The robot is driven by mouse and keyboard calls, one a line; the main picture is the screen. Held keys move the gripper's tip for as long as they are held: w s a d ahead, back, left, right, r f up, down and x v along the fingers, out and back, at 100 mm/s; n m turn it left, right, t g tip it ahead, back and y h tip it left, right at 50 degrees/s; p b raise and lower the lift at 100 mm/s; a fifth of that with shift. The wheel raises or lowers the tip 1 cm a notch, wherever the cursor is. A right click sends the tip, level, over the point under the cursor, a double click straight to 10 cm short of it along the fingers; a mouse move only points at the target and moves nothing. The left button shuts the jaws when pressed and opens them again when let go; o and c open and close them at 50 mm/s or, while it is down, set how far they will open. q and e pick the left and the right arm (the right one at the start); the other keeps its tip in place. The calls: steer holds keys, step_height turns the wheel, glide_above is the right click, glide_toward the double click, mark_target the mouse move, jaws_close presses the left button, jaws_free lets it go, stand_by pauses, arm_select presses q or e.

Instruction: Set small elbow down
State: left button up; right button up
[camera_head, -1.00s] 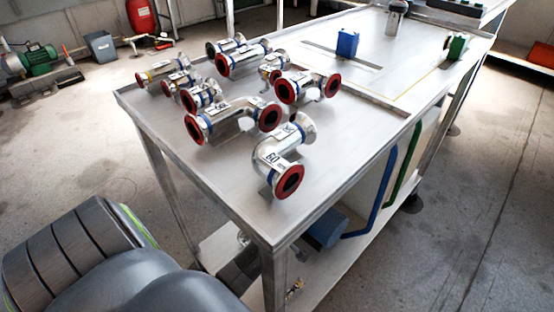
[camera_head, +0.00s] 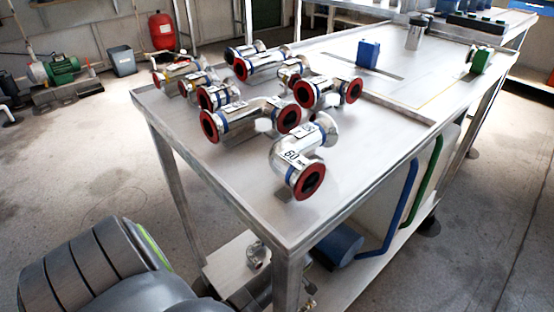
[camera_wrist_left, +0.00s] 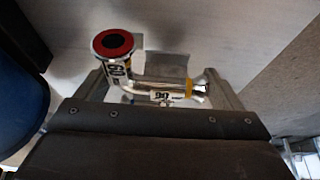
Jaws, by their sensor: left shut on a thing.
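The small elbow (camera_wrist_left: 165,90) is a shiny steel pipe bend with a red-ringed flange, a yellow band and dark printed labels. In the left wrist view it lies across my left gripper (camera_wrist_left: 160,84), between the two grey fingers, which are shut on it. Its red-ringed end points up at the left, over a pale flat surface. In the head view a small steel fitting (camera_head: 257,254) shows low beside the table's front leg; I cannot tell if it is the same elbow. My left fingertips are not clear there. My right gripper is not in view.
The steel table (camera_head: 225,185) carries several steel pipe fittings, including a large elbow (camera_head: 298,160) marked 60, and a blue block (camera_head: 368,54). A blue cylinder (camera_head: 338,246) lies on the lower shelf (camera_head: 225,262), near the leg.

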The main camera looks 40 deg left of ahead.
arm_select(q)
steer(key=shift+f+b, duration=0.35)
steer(key=shift+f, duration=0.75)
steer(key=shift+f, duration=0.15)
steer(key=o, duration=0.9)
